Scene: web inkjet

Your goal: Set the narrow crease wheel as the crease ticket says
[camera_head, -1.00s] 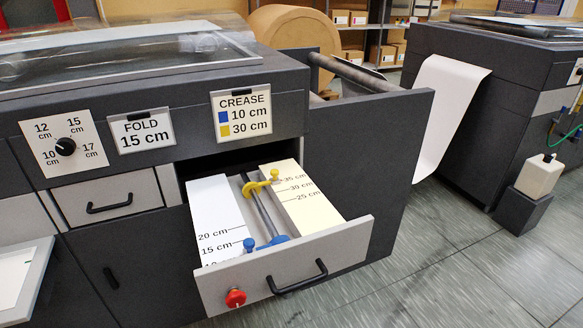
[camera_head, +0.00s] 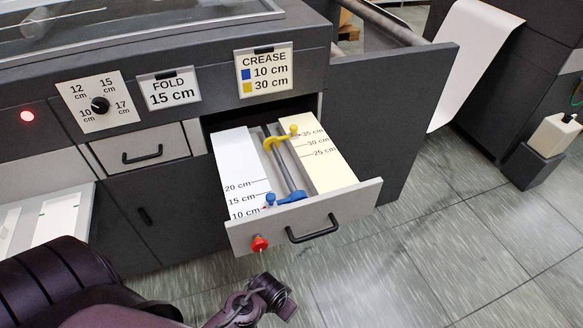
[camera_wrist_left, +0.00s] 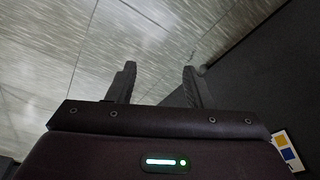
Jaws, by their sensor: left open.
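The crease ticket (camera_head: 264,70) shows blue 10 cm and yellow 30 cm. Below it, an open drawer (camera_head: 342,206) holds two crease sliders on a shared rail between printed scales. The blue slider (camera_head: 291,197) is at the near end, its knob beside the white left scale (camera_head: 236,160), between the 10 and 15 cm marks and closer to 15. The yellow slider (camera_head: 275,142) is farther back, its knob near the 35 cm mark on the cream scale (camera_head: 322,167). My left gripper (camera_wrist_left: 158,68) is open and empty over floor, in front of the drawer. My right gripper is out of view.
A red knob (camera_head: 260,243) and black handle (camera_head: 312,231) stick out from the drawer front. A fold ticket (camera_head: 169,89) and a dial (camera_head: 100,105) are at left. A pale tray (camera_head: 45,222) juts out at lower left.

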